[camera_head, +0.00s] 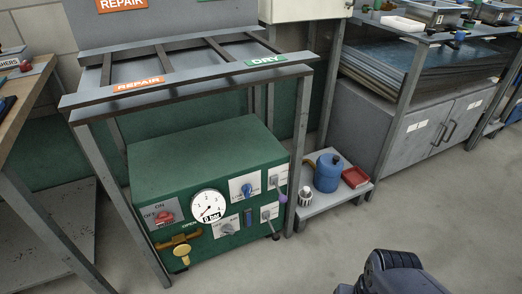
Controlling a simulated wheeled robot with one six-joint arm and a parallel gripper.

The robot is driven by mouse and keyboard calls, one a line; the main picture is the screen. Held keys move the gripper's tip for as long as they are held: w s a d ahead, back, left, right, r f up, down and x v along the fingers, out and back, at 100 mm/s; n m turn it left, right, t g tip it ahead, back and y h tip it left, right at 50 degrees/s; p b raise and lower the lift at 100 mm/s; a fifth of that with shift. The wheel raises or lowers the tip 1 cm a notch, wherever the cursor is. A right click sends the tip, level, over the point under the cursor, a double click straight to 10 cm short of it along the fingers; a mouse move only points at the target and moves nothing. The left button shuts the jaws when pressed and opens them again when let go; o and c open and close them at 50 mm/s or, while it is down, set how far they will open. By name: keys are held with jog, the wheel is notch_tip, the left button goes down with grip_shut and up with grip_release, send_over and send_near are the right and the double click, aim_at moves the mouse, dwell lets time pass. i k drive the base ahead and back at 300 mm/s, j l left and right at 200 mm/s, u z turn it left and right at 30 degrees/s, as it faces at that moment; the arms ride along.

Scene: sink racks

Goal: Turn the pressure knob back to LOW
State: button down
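A green machine box (195,160) stands on the floor under the rack. A white plate on its front bears a blue knob (247,190), which appears roughly upright. The small print there is too small to read, so I cannot tell for sure that this is the pressure knob or where LOW is. A round gauge (208,206) beside it has a "0 bar" readout. A grey knob (227,229) sits on a lower plate. A dark part of my arm shows at the bottom right. My gripper's fingertips are not in view.
The front also has a red OFF/ON switch (165,217), a brass valve (180,249) marked OPEN and a purple-tipped lever (282,199). Rack legs flank the box. Floor in front is clear.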

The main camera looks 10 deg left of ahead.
aim_at(246, 188)
jog(key=j+z, duration=0.35)
jog(key=j, duration=0.15)
jog(key=j+z, duration=0.35)
jog(key=j, duration=0.2)
jog(key=k+j+z, duration=0.15)
jog(key=j+z, duration=0.15)
jog(key=j, duration=0.15)
